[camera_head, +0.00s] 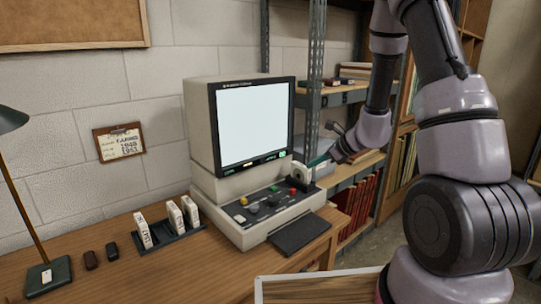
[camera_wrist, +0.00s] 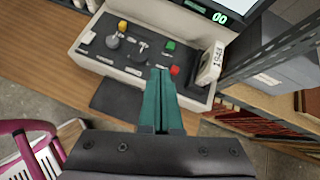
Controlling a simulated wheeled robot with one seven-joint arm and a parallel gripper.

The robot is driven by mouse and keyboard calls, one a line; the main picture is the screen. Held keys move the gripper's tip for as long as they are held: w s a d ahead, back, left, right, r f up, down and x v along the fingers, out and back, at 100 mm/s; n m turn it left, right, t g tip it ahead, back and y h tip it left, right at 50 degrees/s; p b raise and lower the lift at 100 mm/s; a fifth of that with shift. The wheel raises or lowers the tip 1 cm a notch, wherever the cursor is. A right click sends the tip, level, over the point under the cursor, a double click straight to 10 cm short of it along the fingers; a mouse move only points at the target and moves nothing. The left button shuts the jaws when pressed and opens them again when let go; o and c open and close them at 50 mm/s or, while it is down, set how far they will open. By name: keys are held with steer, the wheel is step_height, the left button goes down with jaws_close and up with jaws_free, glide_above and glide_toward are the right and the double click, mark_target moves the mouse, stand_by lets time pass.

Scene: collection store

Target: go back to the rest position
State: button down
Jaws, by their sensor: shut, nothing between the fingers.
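My gripper (camera_wrist: 159,72) shows in the wrist view with its two green fingers together and nothing between them. It points down over the front of a microfilm reader's control panel (camera_wrist: 140,45), close to the red button in the picture; I cannot tell if it touches. In the head view my arm comes in from the right, and its end is beside the reader (camera_head: 205,125), in front of the shelves. The reader's screen (camera_head: 252,122) is lit and blank white. A white box marked 1948 (camera_wrist: 208,68) stands at the panel's right end.
A wooden desk (camera_head: 85,285) carries a black rack (camera_head: 168,238) with several white boxes, two small dark items (camera_head: 91,259) and a lamp (camera_head: 48,278). Metal shelving (camera_head: 316,90) stands close behind my arm.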

steer(key=s+a+r+n+g+y, duration=0.1)
steer(key=s+a+r+n, duration=0.1)
steer(key=s+r+n, duration=0.55)
steer(key=s+a+r+n+g, duration=0.1)
steer(key=s+a+r+n, duration=0.2)
steer(key=r, duration=0.8)
steer(key=s+d+r+n+t+h, duration=0.1)
steer(key=s+d+r+n+h, duration=0.2)
steer(key=s, duration=0.5)
steer(key=s+d+r+n+t+h, duration=0.1)
steer(key=s+d+r+n+h, duration=0.2)
steer(key=s+d+r+n, duration=0.3)
steer(key=shift+s+r+n, duration=0.35)
steer(key=shift+s+n, duration=0.3)
steer(key=shift+s, duration=0.25)
